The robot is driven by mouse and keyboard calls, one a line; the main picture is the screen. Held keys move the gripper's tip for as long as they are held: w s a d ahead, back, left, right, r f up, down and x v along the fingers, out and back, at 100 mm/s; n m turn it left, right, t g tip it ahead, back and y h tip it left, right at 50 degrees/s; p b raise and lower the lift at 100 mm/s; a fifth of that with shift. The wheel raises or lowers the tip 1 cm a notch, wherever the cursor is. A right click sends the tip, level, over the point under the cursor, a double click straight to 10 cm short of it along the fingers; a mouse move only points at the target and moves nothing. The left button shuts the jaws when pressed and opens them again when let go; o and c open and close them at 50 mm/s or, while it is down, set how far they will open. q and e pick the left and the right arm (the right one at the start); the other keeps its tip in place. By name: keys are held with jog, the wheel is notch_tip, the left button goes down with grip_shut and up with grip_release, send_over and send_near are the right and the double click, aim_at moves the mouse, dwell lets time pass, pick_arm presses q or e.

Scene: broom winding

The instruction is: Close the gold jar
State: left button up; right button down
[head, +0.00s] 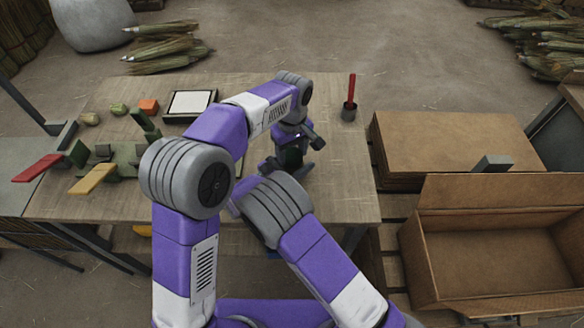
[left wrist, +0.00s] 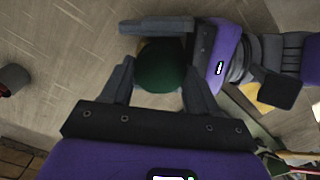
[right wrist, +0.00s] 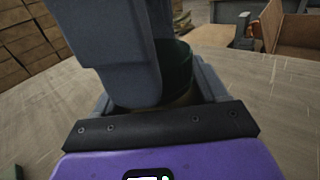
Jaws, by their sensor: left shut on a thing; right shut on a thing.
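A dark green round lid (left wrist: 160,66) lies between the fingers of my left gripper (left wrist: 158,82), which is shut on it from above. In the right wrist view the dark green lid (right wrist: 178,65) sits above a narrow strip of the gold jar (right wrist: 183,98). My right gripper (right wrist: 155,100) is shut on the jar low down, from the side. A large grey left finger hides much of the jar there. In the head view, both grippers meet around the dark green lid (head: 291,158) above the table's right half. Whether the lid is fully seated cannot be told.
The wooden table (head: 340,205) has bare space on its right. A grey cup with a red stick (head: 349,112) stands at the back right. A framed white pad (head: 189,103), an orange block (head: 149,106) and coloured-handled tools (head: 93,178) lie left. Cardboard boxes (head: 440,145) stand right.

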pick_arm(q)
jog(key=m, duration=0.8)
jog(key=shift+m, duration=0.3)
jog(key=m, duration=0.9)
jog(key=o, duration=1.2)
jog(key=shift+c, duration=0.2)
jog(key=shift+r, duration=2.25)
